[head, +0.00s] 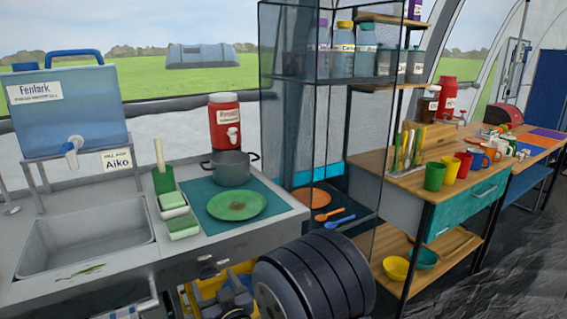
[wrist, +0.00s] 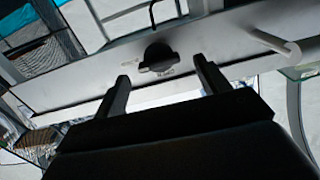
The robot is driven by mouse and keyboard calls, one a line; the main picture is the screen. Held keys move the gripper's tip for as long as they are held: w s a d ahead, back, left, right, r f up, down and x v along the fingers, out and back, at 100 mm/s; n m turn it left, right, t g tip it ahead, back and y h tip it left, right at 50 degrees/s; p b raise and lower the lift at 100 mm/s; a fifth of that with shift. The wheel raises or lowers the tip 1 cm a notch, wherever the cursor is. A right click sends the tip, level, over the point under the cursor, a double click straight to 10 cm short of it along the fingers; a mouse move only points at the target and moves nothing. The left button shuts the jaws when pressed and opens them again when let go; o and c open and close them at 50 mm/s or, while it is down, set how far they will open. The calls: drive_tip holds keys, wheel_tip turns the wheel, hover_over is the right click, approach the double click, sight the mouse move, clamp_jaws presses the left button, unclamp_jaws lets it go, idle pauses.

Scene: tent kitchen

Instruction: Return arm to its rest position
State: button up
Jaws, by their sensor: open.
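My gripper (wrist: 160,68) shows in the wrist view with its two dark fingers spread apart and nothing between them. Beyond the fingertips is a grey panel (wrist: 85,75) with a black knob (wrist: 157,57). The knob appears between the fingers, but I cannot tell how far away it is.
The counter holds a sink (head: 85,240), a green plate (head: 237,205), a grey pot (head: 231,168) and a red dispenser (head: 224,122). A mesh-sided shelf (head: 318,85) stands beside it. Several cups, including a green one (head: 435,176), stand on the right-hand wooden unit (head: 405,185).

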drive_tip(key=shift+x, duration=1.2)
drive_tip(key=shift+w+p, duration=0.15)
drive_tip(key=shift+p, duration=0.15)
drive_tip(key=shift+f, duration=0.1)
